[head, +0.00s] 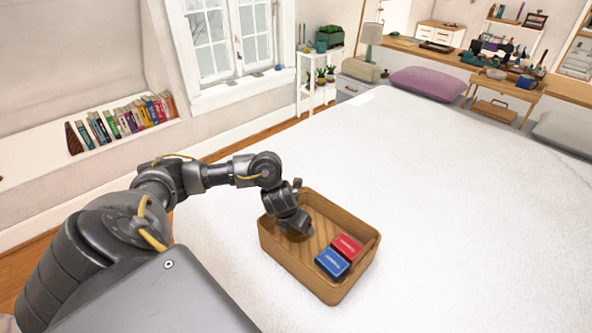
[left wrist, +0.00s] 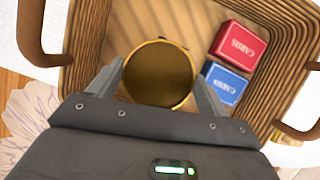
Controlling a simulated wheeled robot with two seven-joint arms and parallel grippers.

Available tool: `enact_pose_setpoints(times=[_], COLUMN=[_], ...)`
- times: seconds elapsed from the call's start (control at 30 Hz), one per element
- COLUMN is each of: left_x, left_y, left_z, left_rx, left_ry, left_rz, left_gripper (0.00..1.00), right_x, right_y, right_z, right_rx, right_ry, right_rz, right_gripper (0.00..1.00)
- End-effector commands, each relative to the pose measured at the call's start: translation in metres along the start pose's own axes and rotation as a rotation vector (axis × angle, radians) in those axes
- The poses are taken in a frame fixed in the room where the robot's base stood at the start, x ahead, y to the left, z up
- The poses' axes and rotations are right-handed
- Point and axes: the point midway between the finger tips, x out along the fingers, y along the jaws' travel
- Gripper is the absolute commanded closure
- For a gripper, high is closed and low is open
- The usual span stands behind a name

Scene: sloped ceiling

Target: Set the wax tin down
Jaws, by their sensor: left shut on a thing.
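The wax tin (left wrist: 158,75) is a round, gold-brown tin between the fingers of my left gripper (left wrist: 160,88) in the left wrist view. The gripper is shut on it. In the head view, my left gripper (head: 296,228) reaches down inside the left part of a wicker basket (head: 318,285) on the white bed, and the tin is mostly hidden behind it. I cannot tell whether the tin touches the basket floor. My right gripper is in neither view.
A red card box (head: 346,247) and a blue card box (head: 332,263) lie side by side in the basket's right part. The basket has raised walls and handles. The white bed (head: 450,220) around it is clear. A purple pillow (head: 428,82) lies farther back.

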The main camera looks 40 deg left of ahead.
Motion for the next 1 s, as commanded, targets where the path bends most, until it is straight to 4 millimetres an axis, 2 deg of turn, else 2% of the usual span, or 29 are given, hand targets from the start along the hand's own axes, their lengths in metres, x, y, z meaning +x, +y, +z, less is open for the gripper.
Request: enact_pose_setpoints(times=[0.03,0.2,0.47,0.73,0.97,1.0], left_x=[0.012,0.033,0.04,0.071,0.073,0.073], left_y=[0.006,0.016,0.02,0.022,0.022,0.022], left_z=[0.001,0.006,0.007,-0.003,-0.004,-0.005], left_rx=[-0.006,-0.003,0.0,0.0,0.002,0.003], left_ry=[0.002,0.0,-0.001,-0.001,-0.001,0.0], left_rz=[0.002,0.0,-0.001,-0.001,-0.001,0.0], left_gripper=[0.51,0.51,0.51,0.51,0.51,0.18], right_x=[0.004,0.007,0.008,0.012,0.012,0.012], right_y=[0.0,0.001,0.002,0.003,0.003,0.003], right_z=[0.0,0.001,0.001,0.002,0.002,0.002], right_rx=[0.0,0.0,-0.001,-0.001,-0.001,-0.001], right_ry=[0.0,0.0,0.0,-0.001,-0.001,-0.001], right_rz=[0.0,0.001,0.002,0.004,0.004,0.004], right_gripper=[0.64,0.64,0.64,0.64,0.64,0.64])
